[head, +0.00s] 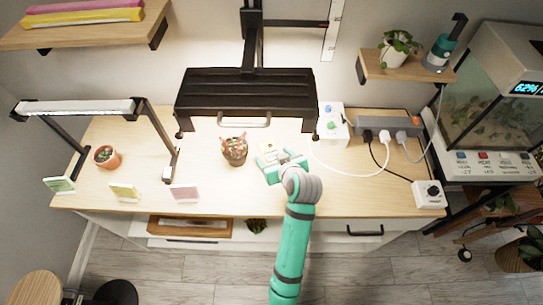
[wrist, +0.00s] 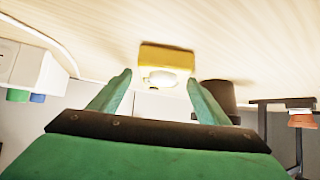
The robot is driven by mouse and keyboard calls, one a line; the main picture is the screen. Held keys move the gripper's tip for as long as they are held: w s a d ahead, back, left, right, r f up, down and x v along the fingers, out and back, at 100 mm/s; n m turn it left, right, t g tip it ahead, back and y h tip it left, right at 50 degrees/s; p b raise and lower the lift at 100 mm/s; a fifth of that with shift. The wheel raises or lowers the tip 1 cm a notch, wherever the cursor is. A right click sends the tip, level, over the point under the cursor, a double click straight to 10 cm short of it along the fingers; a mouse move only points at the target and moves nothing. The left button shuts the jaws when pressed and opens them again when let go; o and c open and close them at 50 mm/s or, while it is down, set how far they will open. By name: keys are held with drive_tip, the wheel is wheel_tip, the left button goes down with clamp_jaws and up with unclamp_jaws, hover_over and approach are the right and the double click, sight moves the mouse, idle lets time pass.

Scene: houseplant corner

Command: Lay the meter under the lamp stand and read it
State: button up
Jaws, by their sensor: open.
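The meter (head: 267,147) is a small yellow block with a pale round face, lying on the wooden table just beyond my gripper. It shows more clearly in the wrist view (wrist: 167,57), ahead of and between the fingertips. My gripper (head: 279,159) is open over the table, its green fingers apart with nothing held; they also show in the wrist view (wrist: 160,79). I cannot tell whether a finger touches the meter. The lamp stand (head: 78,107), a light bar on black posts, stands at the table's left. A small terracotta pot (head: 106,157) stands under it.
A potted plant (head: 234,150) stands left of my gripper, near the meter. A black hood (head: 246,91) hangs behind. Green, yellow and pink cards (head: 185,193) line the front left edge. A white box (head: 332,124), power strip (head: 388,125) and cables occupy the right.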

drive_tip(key=c, duration=1.3)
drive_tip(key=shift+c, duration=0.2)
drive_tip(key=shift+r, duration=0.2)
